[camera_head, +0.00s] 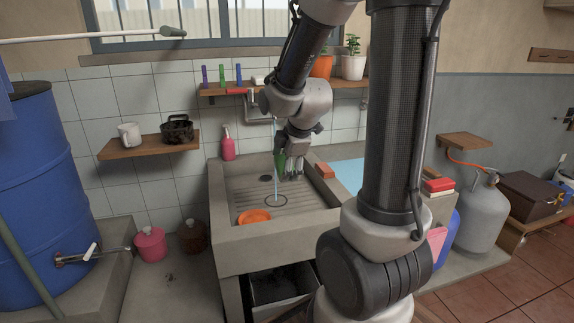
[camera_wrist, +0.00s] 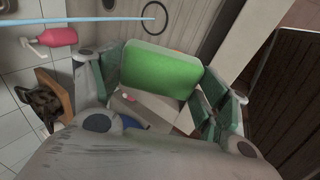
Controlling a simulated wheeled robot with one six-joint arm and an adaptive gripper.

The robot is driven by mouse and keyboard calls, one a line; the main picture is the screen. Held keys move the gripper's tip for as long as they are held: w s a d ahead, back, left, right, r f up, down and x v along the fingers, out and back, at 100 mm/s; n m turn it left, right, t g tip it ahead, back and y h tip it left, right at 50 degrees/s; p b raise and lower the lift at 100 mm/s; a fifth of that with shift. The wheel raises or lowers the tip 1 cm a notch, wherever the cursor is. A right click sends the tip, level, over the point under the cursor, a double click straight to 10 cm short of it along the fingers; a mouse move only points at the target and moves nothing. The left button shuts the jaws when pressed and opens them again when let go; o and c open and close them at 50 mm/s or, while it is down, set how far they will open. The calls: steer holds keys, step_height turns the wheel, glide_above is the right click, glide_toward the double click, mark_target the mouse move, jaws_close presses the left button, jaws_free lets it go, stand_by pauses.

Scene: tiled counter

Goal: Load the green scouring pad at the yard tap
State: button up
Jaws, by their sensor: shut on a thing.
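My gripper (camera_head: 290,166) is over the concrete sink (camera_head: 225,236), with the green scouring pad (camera_head: 280,162) between its fingers. In the wrist view the pad (camera_wrist: 160,76) is a bright green block, held between the two fingers. A thin pale blue stream of water (camera_head: 275,182) falls from the tap into the basin, close to the left of the pad. In the wrist view the stream (camera_wrist: 82,19) runs across the top left, apart from the pad. The tap is partly hidden by my arm. A dark ring (camera_wrist: 154,15) marks the basin floor where the water lands.
An orange bowl (camera_head: 253,217) lies at the sink's front left. A pink soap bottle (camera_head: 228,145) stands at its back left corner, and a reddish-brown block (camera_head: 324,170) on its right rim. A wall shelf (camera_head: 230,90) with pots runs above. The basin middle is clear.

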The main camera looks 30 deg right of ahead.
mark_target(283, 163)
steer(key=w+d+f, duration=0.1)
steer(key=w+d, duration=0.1)
steer(key=w, duration=0.3)
steer(key=w+d+f, duration=0.1)
steer(key=w+d, duration=0.1)
steer(key=w, duration=0.4)
steer(key=shift+w+f, duration=0.25)
steer(key=shift+w, duration=0.05)
steer(key=shift+s, duration=0.1)
stand_by(0.3)
steer(key=shift+s+a, duration=0.45)
steer(key=shift+s, duration=0.8)
steer(key=shift+s+a, duration=0.4)
steer(key=shift+s, duration=0.8)
steer(key=shift+s+a, duration=0.45)
steer(key=shift+s, duration=0.8)
steer(key=shift+s+a+r, duration=0.25)
steer(key=shift+s+r, duration=0.4)
steer(key=shift+s, duration=0.1)
steer(key=shift+s+a+r, duration=0.3)
steer(key=shift+s+r, duration=0.35)
steer(key=shift+s, duration=0.15)
steer(key=shift+s+a+r, duration=0.25)
steer(key=shift+s+r, duration=0.4)
steer(key=shift+s, duration=0.2)
